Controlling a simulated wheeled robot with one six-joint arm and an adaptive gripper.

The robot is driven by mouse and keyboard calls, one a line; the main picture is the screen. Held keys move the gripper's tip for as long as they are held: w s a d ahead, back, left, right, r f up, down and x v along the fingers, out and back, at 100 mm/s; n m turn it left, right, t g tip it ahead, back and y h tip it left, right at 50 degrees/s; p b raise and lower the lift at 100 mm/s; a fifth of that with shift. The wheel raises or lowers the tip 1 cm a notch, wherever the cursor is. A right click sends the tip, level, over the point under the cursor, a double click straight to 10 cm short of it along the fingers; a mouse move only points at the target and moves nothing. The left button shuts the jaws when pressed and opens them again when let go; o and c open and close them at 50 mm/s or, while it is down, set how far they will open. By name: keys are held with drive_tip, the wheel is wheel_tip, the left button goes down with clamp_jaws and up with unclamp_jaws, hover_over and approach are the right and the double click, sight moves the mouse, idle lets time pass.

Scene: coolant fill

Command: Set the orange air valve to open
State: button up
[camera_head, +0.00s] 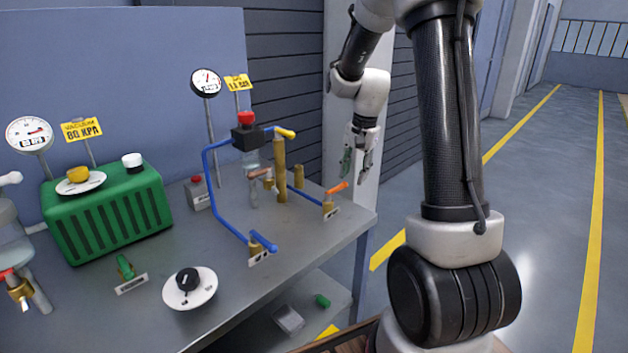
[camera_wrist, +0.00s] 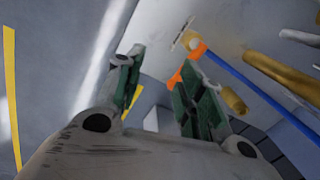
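The orange air valve (camera_head: 338,187) is a small lever on a brass body (camera_head: 328,206) near the table's right edge. Its lever points up and to the right, at an angle to the blue pipe. A small white label stands by its base.
A blue pipe (camera_head: 305,194) leads left from the valve. Upright brass cylinders (camera_head: 279,170) and a blue-handled valve (camera_head: 263,243) stand nearby. A green box (camera_head: 108,212), gauges and a white dial (camera_head: 190,288) are farther left. A pale pillar (camera_head: 352,100) stands behind my gripper.

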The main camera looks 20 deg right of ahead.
sight(340, 185)
drive_tip(key=w+f+m, duration=0.1)
drive_tip(key=f, duration=0.1)
drive_tip(key=w+a+f+m, duration=0.1)
drive_tip(key=w+f, duration=0.1)
drive_tip(key=w+f+m+t, duration=0.1)
drive_tip(key=w+f, duration=0.1)
drive_tip(key=shift+a, duration=0.15)
idle(0.3)
clamp_jaws()
